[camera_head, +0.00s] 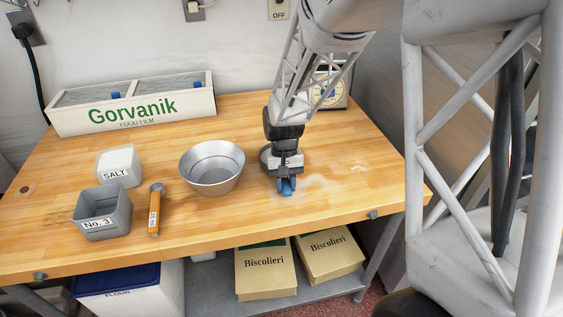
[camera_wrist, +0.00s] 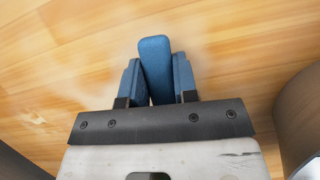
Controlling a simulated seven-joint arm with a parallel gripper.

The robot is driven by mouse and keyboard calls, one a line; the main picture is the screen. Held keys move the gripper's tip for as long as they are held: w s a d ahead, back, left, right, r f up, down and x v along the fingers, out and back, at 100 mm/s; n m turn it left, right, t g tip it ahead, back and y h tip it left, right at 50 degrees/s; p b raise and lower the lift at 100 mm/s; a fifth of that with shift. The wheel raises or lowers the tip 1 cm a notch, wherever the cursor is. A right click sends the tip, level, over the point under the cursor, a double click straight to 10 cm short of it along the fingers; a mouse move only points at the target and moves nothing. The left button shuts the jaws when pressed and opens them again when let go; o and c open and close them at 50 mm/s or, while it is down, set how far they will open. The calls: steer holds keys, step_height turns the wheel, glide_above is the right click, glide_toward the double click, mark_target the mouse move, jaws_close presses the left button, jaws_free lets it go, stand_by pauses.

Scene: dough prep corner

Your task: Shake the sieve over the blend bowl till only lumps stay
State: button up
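My gripper (camera_head: 287,186) is low over the table, to the right of a round metal bowl (camera_head: 226,182), and is not over it. In the wrist view its blue fingers (camera_wrist: 157,80) stand on both sides of a blue bar like a handle (camera_wrist: 155,62), which they appear to hold. A dark grey rounded thing (camera_head: 265,154) shows partly behind the wrist; it may be the sieve, but its mesh and contents are hidden. A curved grey-brown wall (camera_wrist: 302,115) at the right edge of the wrist view cannot be told for sure. The bowl's contents are unclear.
A pale powdery smear (camera_head: 322,184) lies on the wooden table (camera_head: 345,215) right of my gripper. A Gorvanik box (camera_head: 135,104) and a dial scale (camera_head: 343,96) are behind.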

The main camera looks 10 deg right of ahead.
jaws_close()
steer(key=shift+r, duration=0.2)
steer(key=shift+r, duration=1.8)
steer(key=shift+w, duration=0.1)
steer(key=w+r, duration=0.3)
steer(key=w, duration=0.8)
steer(key=w+d+r, duration=0.1)
steer(key=w+r, duration=0.3)
steer(key=w, duration=0.7)
steer(key=w+d+r+n, duration=0.1)
steer(key=w+r, duration=0.3)
steer(key=w, duration=0.6)
steer(key=shift+w+d, duration=0.2)
steer(key=shift+w, duration=0.2)
steer(key=shift+r, duration=0.1)
